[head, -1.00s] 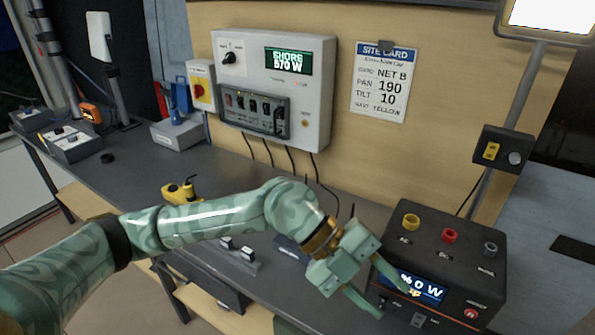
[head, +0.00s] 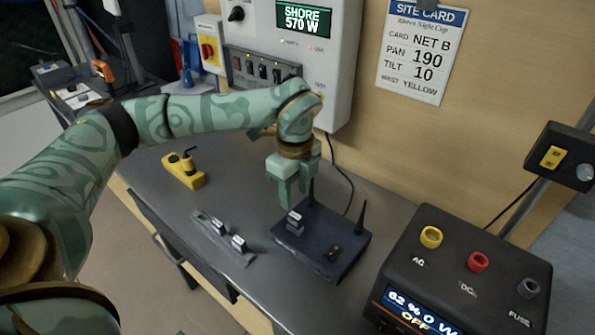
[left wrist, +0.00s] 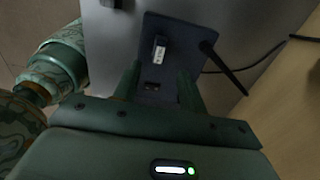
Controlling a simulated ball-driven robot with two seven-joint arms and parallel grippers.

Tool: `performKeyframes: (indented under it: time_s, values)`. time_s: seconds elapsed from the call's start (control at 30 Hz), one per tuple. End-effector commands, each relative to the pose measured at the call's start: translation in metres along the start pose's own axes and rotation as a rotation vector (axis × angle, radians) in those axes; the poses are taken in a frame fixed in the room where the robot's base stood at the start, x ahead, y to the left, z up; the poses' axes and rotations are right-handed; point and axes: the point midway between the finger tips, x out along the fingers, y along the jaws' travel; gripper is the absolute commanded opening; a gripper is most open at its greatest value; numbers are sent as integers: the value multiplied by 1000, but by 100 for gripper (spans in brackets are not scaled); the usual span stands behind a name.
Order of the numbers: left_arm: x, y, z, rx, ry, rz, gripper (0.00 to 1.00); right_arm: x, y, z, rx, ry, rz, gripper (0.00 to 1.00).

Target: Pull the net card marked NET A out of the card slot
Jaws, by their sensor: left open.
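A small grey-white card (head: 295,222) stands upright in the top of a dark box with antennas (head: 325,245). Its marking is too small to read. The card (left wrist: 159,48) and the dark box (left wrist: 150,98) also show in the left wrist view. My left gripper (head: 293,193) points down just above and behind the card. Its jaws are open and empty; in the left wrist view the gripper (left wrist: 157,76) has one finger to each side of the card's line, with the card ahead of the tips. My right gripper is not in view.
A grey rack (head: 222,240) with two similar small cards lies left of the box. A yellow device (head: 183,170) lies farther left. A black power unit (head: 465,268) stands at right. A site card (head: 421,50) on the wall reads NET B. Bare bench (head: 238,190) lies between.

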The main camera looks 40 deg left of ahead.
Motion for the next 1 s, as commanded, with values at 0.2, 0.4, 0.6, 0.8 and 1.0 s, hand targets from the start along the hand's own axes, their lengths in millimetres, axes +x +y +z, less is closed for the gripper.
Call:
performKeyframes:
  time_s: [0.2, 0.4, 0.6, 0.8, 1.0]
  values:
    - [54, 0, -1, 2, 2, 5, 42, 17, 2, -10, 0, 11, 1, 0]
    - [81, 0, -1, 1, 2, 2, 42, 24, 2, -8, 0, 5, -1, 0]
    - [89, 0, -1, 2, 1, 0, 42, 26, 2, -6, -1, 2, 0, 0]
    - [89, 0, -1, 2, 2, 0, 42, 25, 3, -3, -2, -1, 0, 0]
    - [89, 0, -1, 2, 2, 0, 0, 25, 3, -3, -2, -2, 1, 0]
